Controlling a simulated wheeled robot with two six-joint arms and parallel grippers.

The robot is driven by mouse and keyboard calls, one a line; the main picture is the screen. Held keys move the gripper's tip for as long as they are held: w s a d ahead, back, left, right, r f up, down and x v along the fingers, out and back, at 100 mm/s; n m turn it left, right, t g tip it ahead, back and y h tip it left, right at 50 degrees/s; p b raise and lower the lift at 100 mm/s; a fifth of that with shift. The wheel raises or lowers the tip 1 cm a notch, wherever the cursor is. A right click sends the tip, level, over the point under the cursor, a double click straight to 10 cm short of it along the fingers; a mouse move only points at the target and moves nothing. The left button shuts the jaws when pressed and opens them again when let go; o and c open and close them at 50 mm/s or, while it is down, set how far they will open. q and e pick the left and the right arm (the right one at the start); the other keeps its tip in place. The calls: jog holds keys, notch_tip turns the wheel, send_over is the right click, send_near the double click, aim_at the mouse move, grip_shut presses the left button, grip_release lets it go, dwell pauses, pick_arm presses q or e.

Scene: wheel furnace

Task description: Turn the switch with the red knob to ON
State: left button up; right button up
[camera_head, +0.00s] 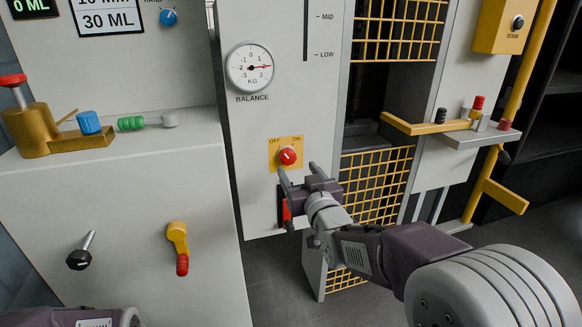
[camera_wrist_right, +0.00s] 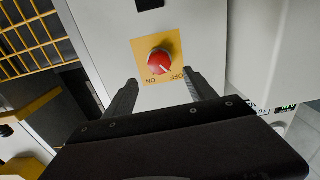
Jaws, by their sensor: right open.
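The red knob (camera_head: 288,157) sits on a yellow switch plate (camera_head: 272,163) on the front of the pale panel, with OFF printed at its left and ON at its right. In the right wrist view the red knob (camera_wrist_right: 160,62) appears turned around, with ON at left and OFF at right. Its white mark points toward the OFF side. My right gripper (camera_head: 297,169) is open and empty just in front of and below the knob. In the wrist view its two fingers (camera_wrist_right: 160,82) stand apart, short of the knob, which lies ahead between them. My left gripper is out of view.
A round balance gauge (camera_head: 250,68) is above the switch. A red part in a dark slot (camera_head: 286,212) is below it, partly behind my gripper. Yellow mesh (camera_head: 375,185) stands at right. A yellow lever (camera_head: 177,245) with a red tip is on the left cabinet.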

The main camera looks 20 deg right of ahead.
aim_at(289, 158)
jog(key=w+b, duration=0.1)
jog(key=w, duration=0.5)
jog(key=shift+w+a+f, duration=0.1)
jog(key=shift+w+a, duration=0.05)
jog(key=shift+w, duration=0.25)
jog(key=shift+c, duration=0.4)
